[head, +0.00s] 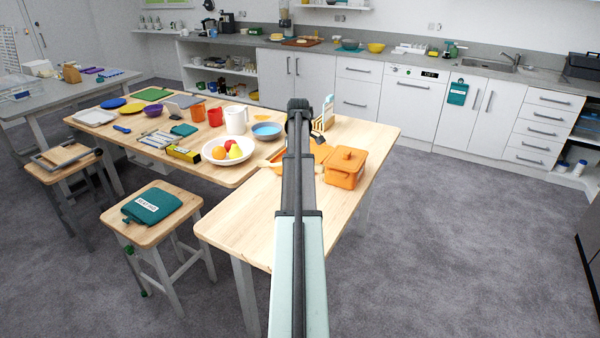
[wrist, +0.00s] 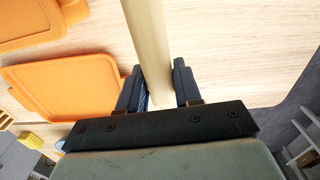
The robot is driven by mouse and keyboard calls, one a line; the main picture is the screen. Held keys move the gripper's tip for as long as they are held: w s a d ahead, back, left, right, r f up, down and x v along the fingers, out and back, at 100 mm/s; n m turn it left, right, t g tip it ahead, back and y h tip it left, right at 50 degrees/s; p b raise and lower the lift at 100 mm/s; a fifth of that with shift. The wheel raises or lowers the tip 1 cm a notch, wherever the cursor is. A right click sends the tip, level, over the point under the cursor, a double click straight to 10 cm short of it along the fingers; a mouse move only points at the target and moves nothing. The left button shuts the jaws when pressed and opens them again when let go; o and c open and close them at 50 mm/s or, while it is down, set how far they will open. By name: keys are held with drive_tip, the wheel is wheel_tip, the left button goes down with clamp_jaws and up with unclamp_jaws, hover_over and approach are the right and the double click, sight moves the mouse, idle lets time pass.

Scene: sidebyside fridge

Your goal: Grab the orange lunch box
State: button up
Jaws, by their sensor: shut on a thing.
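In the wrist view my gripper (wrist: 158,78) has its two dark fingers on either side of a pale wooden bar (wrist: 146,30) and is shut on it. The bar runs up out of the picture; its full shape is hidden. An orange flat-topped box (wrist: 65,88) with rounded corners lies left of the fingers, apart from them. A second orange lidded thing (wrist: 28,22) is at the top left. In the head view an orange lidded pot-like box (head: 346,170) with a knob stands right of my arm, and an orange thing (head: 270,158) shows partly left of it.
The wooden table (head: 240,218) has bare room at its near end. A white fruit bowl (head: 229,151), a blue bowl (head: 266,131) and a white pitcher (head: 236,120) stand left of my arm. A stool (head: 150,225) with a teal folded cloth (head: 152,205) stands at the left.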

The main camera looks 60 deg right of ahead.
drive_tip(key=s+d+r+m, duration=0.1)
drive_tip(key=s+d, duration=0.1)
drive_tip(key=s, duration=0.2)
drive_tip(key=shift+w+f, duration=0.15)
drive_tip(key=shift+f, duration=2.3)
drive_tip(key=shift+w+f, duration=0.1)
drive_tip(key=shift+f, duration=2.4)
drive_tip(key=o, duration=1)
drive_tip(key=shift+o, duration=0.2)
wheel_tip(320, 180, up, 12)
drive_tip(key=shift+f, duration=0.2)
drive_tip(key=shift+r, duration=0.35)
drive_tip(key=c, duration=0.3)
